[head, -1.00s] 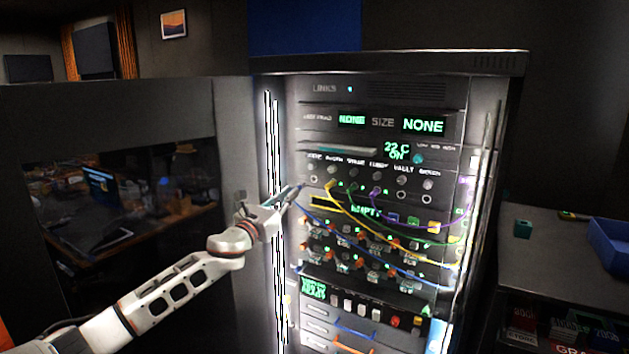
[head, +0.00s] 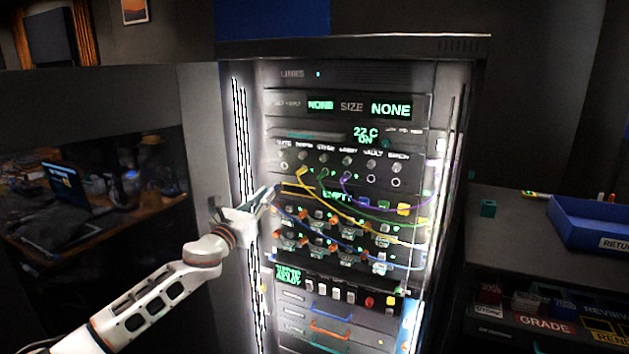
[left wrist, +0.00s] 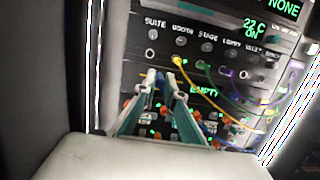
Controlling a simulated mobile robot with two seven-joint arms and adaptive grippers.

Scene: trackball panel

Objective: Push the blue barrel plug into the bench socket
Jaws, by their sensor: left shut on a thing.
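My left gripper (head: 274,192) is at the left side of the rack panel, just below the socket row. In the left wrist view its two fingertips (left wrist: 164,84) are close together, shut on a small blue piece that I take to be the blue barrel plug (left wrist: 160,82), mostly hidden by the fingers. A blue cable (head: 345,243) runs across the panel's lower right. The bench socket (head: 396,182) is the empty ring at the right end of the labelled row, well right of the gripper. My right gripper is not in view.
Yellow (head: 301,172), green (head: 322,174) and purple (head: 346,180) plugs sit in the row, their cables drooping across the panel. The suite socket (head: 283,166) and vault socket (head: 371,179) look empty. Switches fill the lower panel. A blue tray (head: 590,222) stands on the right counter.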

